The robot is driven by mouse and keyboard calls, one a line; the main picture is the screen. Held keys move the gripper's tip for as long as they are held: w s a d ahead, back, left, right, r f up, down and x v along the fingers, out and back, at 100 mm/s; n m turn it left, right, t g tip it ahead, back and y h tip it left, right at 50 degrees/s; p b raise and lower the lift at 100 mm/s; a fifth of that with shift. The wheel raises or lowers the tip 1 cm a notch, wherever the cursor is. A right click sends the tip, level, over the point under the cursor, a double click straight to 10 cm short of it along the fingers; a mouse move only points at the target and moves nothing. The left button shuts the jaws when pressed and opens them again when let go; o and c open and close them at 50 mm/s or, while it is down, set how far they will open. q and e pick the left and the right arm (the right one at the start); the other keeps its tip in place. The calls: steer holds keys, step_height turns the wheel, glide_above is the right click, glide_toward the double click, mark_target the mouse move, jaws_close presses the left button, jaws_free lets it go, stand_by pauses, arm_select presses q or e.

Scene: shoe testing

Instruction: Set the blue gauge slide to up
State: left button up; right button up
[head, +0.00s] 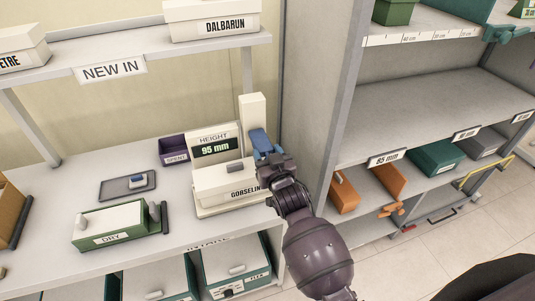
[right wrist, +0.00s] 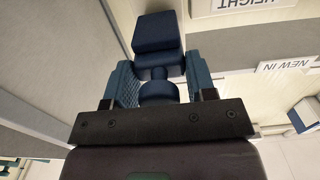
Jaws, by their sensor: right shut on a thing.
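The blue gauge slide (head: 260,141) sits on the front of the white upright post (head: 252,108) of the height gauge, well below the post's top. The gauge display (head: 215,148) reads 95 mm. My right gripper (head: 268,160) is at the slide, just below its block, and partly hides it. In the right wrist view, its two teal fingers are shut on the blue slide's (right wrist: 158,32) rounded handle. A white box (head: 228,184) labelled GOBSELIN rests on the gauge base. My left gripper is not in view.
A grey upright panel (head: 310,100) stands close to the right of the gauge. The NEW IN shelf (head: 130,62) is above. A purple bin (head: 173,149), a grey tray (head: 127,185) and a green-and-white box (head: 112,225) are on the counter to the left.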

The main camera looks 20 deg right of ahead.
steer(key=shift+r, duration=0.4)
steer(key=o, duration=0.9)
steer(key=shift+o, duration=0.2)
steer(key=shift+f, duration=0.1)
steer(key=shift+s, duration=0.15)
steer(key=shift+s+f, duration=0.1)
steer(key=shift+s, duration=0.15)
steer(key=s, duration=1)
steer(key=shift+d, duration=0.15)
